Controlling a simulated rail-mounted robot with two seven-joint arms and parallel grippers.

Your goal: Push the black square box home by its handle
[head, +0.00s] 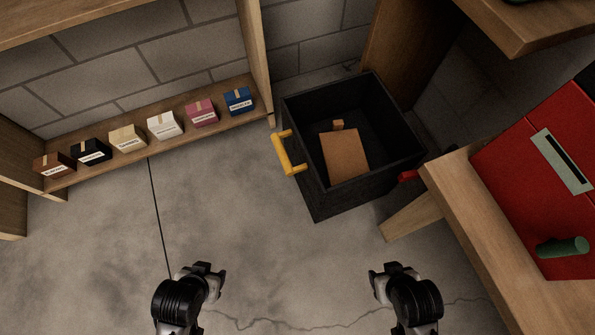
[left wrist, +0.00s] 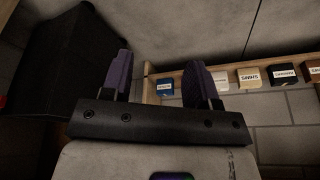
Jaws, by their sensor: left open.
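The black square box (head: 300,183) is an open-topped bin standing on the floor right of the shelf, turned at an angle. Its yellow handle (head: 287,152) is on the left face. A brown flat piece (head: 345,155) and a small tan piece show inside it. The box also appears dark at the left of the left wrist view (left wrist: 55,65). My left gripper (left wrist: 160,62) is open and empty, with purple fingers apart.
Several small labelled boxes (head: 165,124) line a low wooden shelf (head: 228,118). A wooden bench (head: 450,193) with a red case (head: 530,180) and a green cylinder (head: 562,247) is at right. A red knob or handle (head: 408,176) lies between box and bench. Concrete floor (head: 240,220) is clear in front.

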